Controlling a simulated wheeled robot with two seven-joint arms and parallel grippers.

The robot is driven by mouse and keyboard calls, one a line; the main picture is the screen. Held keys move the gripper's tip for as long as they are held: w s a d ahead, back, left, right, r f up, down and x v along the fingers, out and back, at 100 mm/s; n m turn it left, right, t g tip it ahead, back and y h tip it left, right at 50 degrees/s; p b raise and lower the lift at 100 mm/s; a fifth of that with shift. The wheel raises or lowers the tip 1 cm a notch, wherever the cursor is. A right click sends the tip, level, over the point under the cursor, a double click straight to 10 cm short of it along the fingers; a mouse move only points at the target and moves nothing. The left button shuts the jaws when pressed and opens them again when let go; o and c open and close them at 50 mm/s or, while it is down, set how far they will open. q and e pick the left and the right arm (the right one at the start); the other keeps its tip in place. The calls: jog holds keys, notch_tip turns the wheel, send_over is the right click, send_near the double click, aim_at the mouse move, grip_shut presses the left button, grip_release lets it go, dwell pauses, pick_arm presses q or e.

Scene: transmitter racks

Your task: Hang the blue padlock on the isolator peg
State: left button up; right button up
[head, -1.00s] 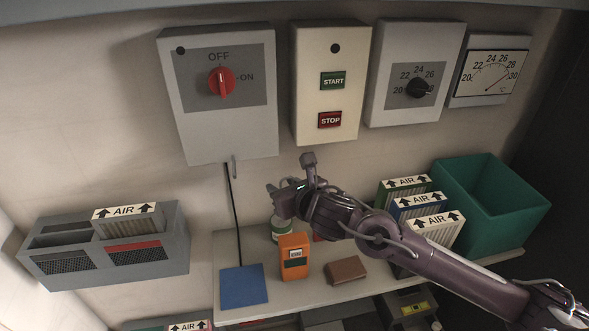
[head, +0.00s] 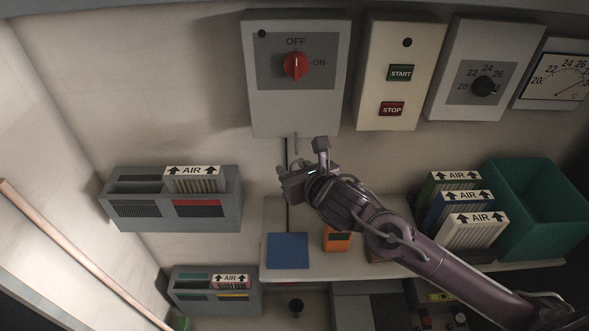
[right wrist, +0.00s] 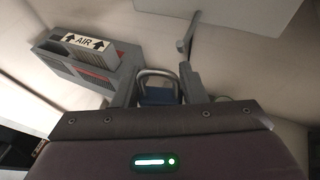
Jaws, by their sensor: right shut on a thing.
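The blue padlock (right wrist: 158,96) is between the fingers of my right gripper (right wrist: 157,88), its grey shackle upward, in the right wrist view. My right gripper (head: 287,187) is shut on it. In the head view I cannot make out the padlock at the gripper. The isolator box (head: 297,105) is on the wall with its red knob (head: 296,66) pointing up at OFF. The isolator peg (head: 296,143) sticks out under the box, just above my gripper. In the right wrist view the peg (right wrist: 184,46) is above and right of the shackle, apart from it. My left gripper is not in view.
A shelf below holds a blue square (head: 288,250), an orange device (head: 337,240), AIR filters (head: 478,231) and a green bin (head: 541,220). START/STOP (head: 402,90) and thermostat (head: 486,75) boxes are right of the isolator.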

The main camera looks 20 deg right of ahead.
jog(key=w+d+f, duration=0.2)
jog(key=w, duration=0.5)
dwell(0.8)
jog(key=shift+w, duration=0.1)
dwell(0.5)
jog(key=o, duration=1.1)
